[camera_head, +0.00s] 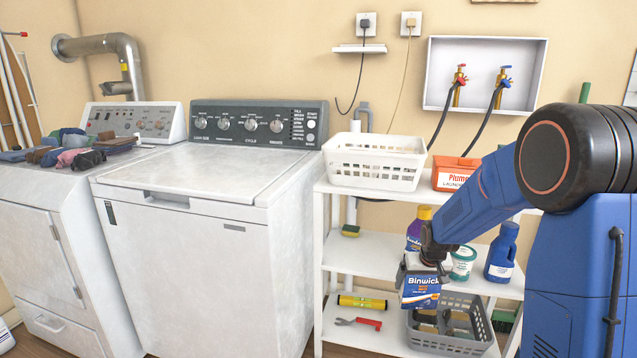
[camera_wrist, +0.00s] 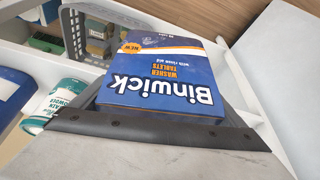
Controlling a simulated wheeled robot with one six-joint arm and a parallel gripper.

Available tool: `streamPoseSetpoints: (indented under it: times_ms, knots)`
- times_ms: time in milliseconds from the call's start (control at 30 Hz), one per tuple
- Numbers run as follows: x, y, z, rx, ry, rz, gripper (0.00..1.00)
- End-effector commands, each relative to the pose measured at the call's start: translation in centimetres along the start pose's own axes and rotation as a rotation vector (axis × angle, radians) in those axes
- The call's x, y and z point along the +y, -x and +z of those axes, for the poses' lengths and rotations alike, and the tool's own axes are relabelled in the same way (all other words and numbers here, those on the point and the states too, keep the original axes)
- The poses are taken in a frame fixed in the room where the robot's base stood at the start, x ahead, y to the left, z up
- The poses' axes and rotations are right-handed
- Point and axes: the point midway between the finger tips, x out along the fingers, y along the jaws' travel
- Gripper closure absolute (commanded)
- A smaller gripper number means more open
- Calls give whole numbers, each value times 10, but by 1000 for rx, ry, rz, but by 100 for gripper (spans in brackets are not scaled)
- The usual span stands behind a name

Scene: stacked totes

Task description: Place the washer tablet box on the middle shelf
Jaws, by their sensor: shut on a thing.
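The washer tablet box, blue with white "Binwick" lettering, hangs in my gripper (camera_head: 422,268) in the head view (camera_head: 421,292). My gripper is shut on it. In the wrist view the box (camera_wrist: 155,78) lies label up against a dark finger edge, with its lettering upside down. The middle shelf (camera_head: 378,255) of the white shelf unit is behind the box. The box appears in front of that shelf's front edge, above a grey basket; I cannot tell whether it touches the shelf.
Below are a grey basket (camera_head: 462,346), a yellow level (camera_head: 362,302) and pliers (camera_head: 360,322). A white basket (camera_head: 373,176) stands on top.

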Motion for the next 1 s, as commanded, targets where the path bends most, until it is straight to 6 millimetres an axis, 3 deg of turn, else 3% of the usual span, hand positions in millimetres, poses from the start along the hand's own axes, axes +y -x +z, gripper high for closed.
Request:
streamPoseSetpoints:
  times_ms: [100, 300, 667, 1000]
  knots:
    - [-13, -42, 16, -5, 18, -7, 43]
    - [-28, -90, 33, -2, 38, -16, 43]
    - [-36, -128, 49, -2, 49, -20, 43]
    - [-35, -201, 96, -4, 49, -20, 43]
